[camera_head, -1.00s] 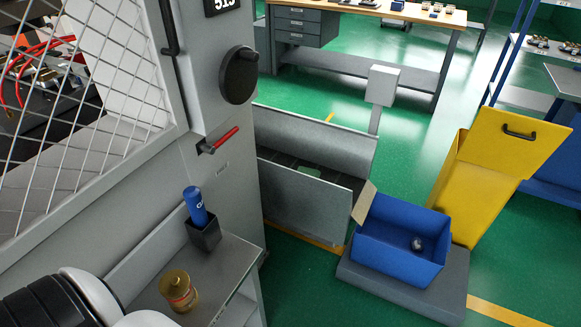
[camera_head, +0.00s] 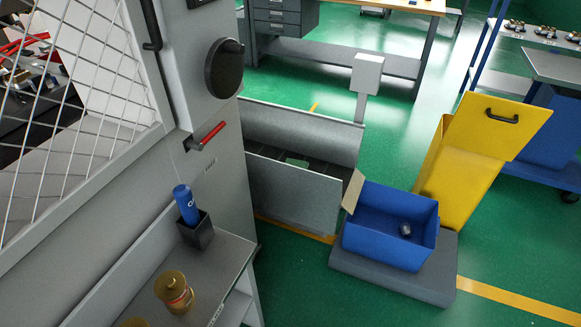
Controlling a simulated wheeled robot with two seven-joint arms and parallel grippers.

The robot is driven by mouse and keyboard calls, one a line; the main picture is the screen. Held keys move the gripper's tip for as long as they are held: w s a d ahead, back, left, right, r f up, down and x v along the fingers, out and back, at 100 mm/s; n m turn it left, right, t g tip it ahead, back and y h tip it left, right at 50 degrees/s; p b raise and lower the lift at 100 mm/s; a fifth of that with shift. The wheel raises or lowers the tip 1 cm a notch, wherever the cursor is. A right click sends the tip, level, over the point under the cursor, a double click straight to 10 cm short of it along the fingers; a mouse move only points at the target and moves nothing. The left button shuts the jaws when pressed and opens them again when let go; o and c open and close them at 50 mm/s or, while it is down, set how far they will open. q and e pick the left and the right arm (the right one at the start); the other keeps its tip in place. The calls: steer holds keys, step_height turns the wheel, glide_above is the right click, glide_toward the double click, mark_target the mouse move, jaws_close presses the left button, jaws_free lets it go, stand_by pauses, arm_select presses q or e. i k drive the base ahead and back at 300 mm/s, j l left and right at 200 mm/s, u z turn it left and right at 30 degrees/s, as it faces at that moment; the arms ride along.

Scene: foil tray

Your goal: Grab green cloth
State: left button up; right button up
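A small green patch (camera_head: 297,162) shows inside the grey open-topped trough (camera_head: 300,190) at the middle of the head view. It is small and partly hidden by the trough's front wall, so I cannot tell for sure that it is the green cloth. No other cloth is visible. Neither of my grippers is in view.
A grey machine (camera_head: 215,160) with a mesh door stands at left. Its side shelf (camera_head: 215,270) holds a blue bottle (camera_head: 186,203) and a brass jar (camera_head: 174,291). A blue box (camera_head: 390,235) and yellow bin (camera_head: 475,165) stand at right. Green floor (camera_head: 330,95) is open behind the trough.

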mark_target(300, 163)
steer(key=i+l+u, duration=0.3)
steer(key=l, duration=0.25)
steer(key=i+l+u, duration=0.3)
steer(key=l, duration=0.35)
